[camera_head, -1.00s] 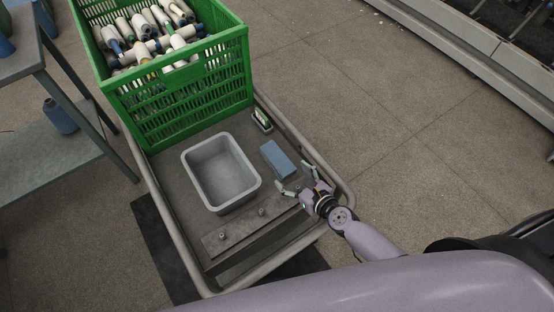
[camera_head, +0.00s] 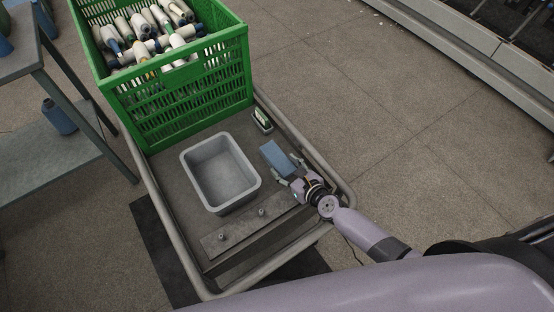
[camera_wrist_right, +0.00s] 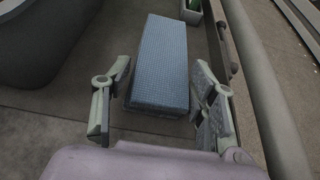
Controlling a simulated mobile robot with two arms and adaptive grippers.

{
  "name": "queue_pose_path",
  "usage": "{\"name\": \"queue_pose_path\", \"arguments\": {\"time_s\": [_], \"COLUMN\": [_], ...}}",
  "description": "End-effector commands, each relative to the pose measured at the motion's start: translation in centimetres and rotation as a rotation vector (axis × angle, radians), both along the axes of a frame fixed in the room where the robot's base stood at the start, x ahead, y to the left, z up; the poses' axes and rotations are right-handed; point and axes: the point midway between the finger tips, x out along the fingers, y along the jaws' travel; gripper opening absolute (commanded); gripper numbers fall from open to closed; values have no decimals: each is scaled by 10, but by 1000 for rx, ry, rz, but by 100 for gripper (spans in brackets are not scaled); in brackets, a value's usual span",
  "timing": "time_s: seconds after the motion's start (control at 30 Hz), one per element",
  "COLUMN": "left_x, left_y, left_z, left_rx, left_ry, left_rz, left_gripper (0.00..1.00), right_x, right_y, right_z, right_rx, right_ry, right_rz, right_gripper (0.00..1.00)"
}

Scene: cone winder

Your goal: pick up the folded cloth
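The folded cloth (camera_head: 277,158) is a blue, thick rectangular block lying on the cart top, right of the grey tub. It also shows in the right wrist view (camera_wrist_right: 160,62), with its near end between my finger tips. My right gripper (camera_head: 289,174) is open at the near end of the cloth, one finger on each side. In the wrist view a gap shows between the cloth and the left finger; the right finger is close to the cloth, and I cannot tell if it touches. My left gripper is not in view.
The grey tub (camera_head: 251,190) stands left of the cloth. A green crate (camera_head: 180,104) full of yarn cones stands behind. A small holder with a green and white item (camera_head: 262,120) is beyond the cloth. The cart's tube rail (camera_head: 318,160) runs along the right.

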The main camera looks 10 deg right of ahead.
Motion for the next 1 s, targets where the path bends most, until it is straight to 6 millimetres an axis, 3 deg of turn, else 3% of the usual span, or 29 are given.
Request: {"name": "queue_pose_path", "arguments": {"time_s": [0.4,0.77,1.0], "left_x": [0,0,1], "left_y": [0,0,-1], "left_z": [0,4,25], "left_rx": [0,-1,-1], "left_ry": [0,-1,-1], "left_rz": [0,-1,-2], "left_gripper": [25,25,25], "right_x": [0,0,0], "right_y": [0,0,0], "right_z": [0,5,28], "right_rx": [0,1,3], "right_ry": [0,0,1], "right_rz": [0,0,-1], "right_gripper": [23,22,22]}}
